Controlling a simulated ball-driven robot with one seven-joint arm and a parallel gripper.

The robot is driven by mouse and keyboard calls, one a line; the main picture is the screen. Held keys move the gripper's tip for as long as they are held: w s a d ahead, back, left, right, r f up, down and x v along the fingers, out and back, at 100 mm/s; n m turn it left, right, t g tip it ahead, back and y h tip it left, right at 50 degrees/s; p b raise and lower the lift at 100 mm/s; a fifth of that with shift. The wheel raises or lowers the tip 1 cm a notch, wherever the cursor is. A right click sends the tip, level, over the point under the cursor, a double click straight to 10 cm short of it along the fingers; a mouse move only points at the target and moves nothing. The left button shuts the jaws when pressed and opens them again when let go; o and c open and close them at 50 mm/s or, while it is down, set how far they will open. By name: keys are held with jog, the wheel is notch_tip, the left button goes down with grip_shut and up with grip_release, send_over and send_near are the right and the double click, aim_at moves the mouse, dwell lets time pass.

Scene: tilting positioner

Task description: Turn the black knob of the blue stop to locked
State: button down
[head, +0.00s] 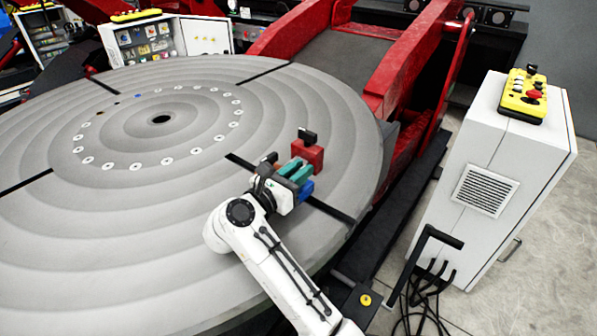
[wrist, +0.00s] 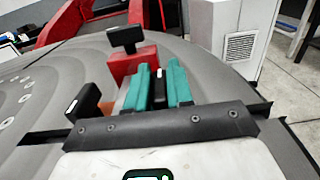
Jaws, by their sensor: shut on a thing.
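The blue stop (head: 306,191) sits on the grey round table in the head view, partly hidden by my gripper. I cannot make out its body in the wrist view. My gripper (head: 296,171) has teal fingers and is low over the blue stop. In the wrist view, my gripper (wrist: 158,84) is shut on the black knob (wrist: 159,88), a narrow dark bar with a white mark, with one finger on each side. The knob is hidden in the head view, and I cannot tell whether it is locked.
A red stop (head: 308,154) with a black knob stands just behind my fingers. An orange stop's black knob (wrist: 86,101) is close on the left. A white cabinet (head: 490,165) with a yellow control box (head: 523,97) stands right, beyond the table edge.

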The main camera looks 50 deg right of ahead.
jog(key=c, duration=1.1)
grip_release()
jog(key=a+b, duration=0.2)
jog(key=a, duration=0.8)
jog(key=shift+s+a, duration=0.1)
jog(key=shift+a, duration=0.3)
